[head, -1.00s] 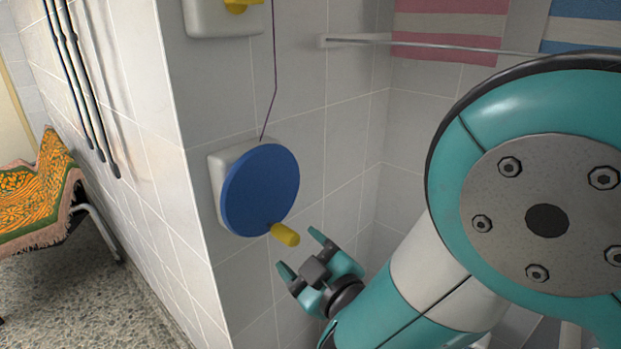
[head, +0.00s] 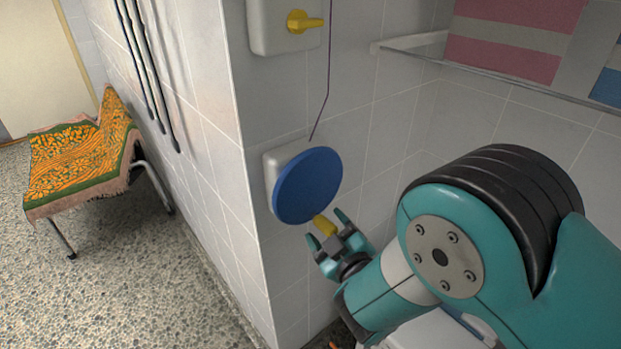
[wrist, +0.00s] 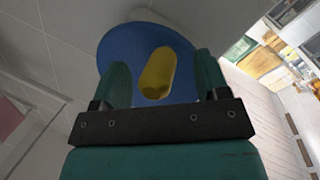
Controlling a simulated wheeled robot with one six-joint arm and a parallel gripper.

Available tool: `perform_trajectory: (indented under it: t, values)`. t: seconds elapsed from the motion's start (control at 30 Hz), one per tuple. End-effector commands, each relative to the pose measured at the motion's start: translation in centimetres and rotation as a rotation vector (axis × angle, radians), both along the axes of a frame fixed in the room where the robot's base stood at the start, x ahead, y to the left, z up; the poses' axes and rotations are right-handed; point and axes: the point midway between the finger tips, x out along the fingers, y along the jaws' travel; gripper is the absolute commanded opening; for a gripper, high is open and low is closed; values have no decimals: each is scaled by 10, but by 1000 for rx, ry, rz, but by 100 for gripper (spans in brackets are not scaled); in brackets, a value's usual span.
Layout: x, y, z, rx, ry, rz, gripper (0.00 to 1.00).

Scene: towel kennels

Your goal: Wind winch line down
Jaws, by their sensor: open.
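The winch is a blue disc (head: 308,186) on a white wall housing (head: 272,167), with a yellow handle (head: 324,225) at its lower edge. A thin dark line (head: 326,90) runs up the wall from the housing. My gripper (head: 331,231) is open, just below and right of the disc, with its fingers pointing at the yellow handle. In the wrist view, the handle (wrist: 158,74) stands between my two open fingers (wrist: 162,85), in front of the disc (wrist: 130,45). I cannot tell whether either finger touches it.
A white box with a yellow knob (head: 303,22) is on the wall above. A rail (head: 490,72) with striped towels (head: 510,38) is at upper right. The wall corner is left of the winch. A bench with a patterned cover (head: 80,160) stands at left, with clear floor (head: 140,270) before it.

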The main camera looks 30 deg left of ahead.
Motion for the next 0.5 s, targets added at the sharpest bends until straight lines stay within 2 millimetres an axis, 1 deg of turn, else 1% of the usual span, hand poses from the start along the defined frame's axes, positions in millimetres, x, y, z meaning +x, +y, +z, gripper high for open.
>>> perform_trajectory:
  t: [0.03,0.5]
  values:
    - [1,1,5,-1,0,-1,68]
    - [9,10,5,0,1,-1,68]
